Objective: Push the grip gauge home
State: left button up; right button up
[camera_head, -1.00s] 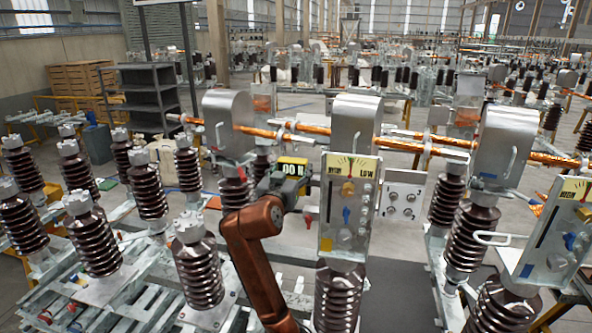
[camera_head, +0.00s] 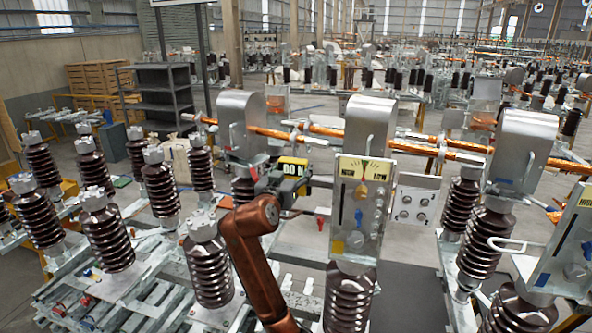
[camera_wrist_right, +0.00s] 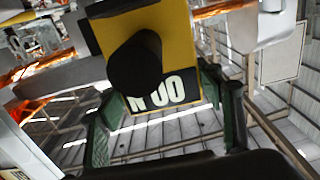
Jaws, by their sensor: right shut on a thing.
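The grip gauge appears to be the yellow and black box (camera_head: 293,161) with a "00 N" display. In the right wrist view the gauge (camera_wrist_right: 178,45) shows its yellow face, a round black knob and the display upside down. My right gripper (camera_head: 277,184) is shut on it, with its green fingers (camera_wrist_right: 165,118) on either side of the box. It is held in the air, left of the front control panel (camera_head: 345,215) in the picture. I cannot tell whether it touches anything else. My left gripper is not in view.
Brown ribbed insulators (camera_head: 210,270) stand around my arm on metal frames. Grey metal housings (camera_head: 370,125) and copper bars (camera_head: 325,130) run behind the gauge. A second panel (camera_head: 565,240) stands at the right. A dark shelf (camera_head: 165,100) stands at the back left.

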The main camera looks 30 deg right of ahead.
aim_at(317, 178)
jog(key=shift+w+a+r, duration=0.1)
jog(key=shift+w+a, duration=0.65)
jog(key=shift+w, duration=0.1)
jog(key=shift+s+d, duration=1.45)
jog(key=shift+s, duration=0.2)
dwell(1.8)
jog(key=shift+s+d, duration=0.35)
jog(key=shift+s, duration=0.1)
jog(key=shift+s+d, duration=1.3)
jog(key=shift+s, duration=0.25)
jog(key=o, duration=1.5)
jog(key=shift+o, duration=0.5)
jog(key=shift+w, duration=0.1)
jog(key=shift+d+f, duration=0.1)
jog(key=shift+f, duration=0.1)
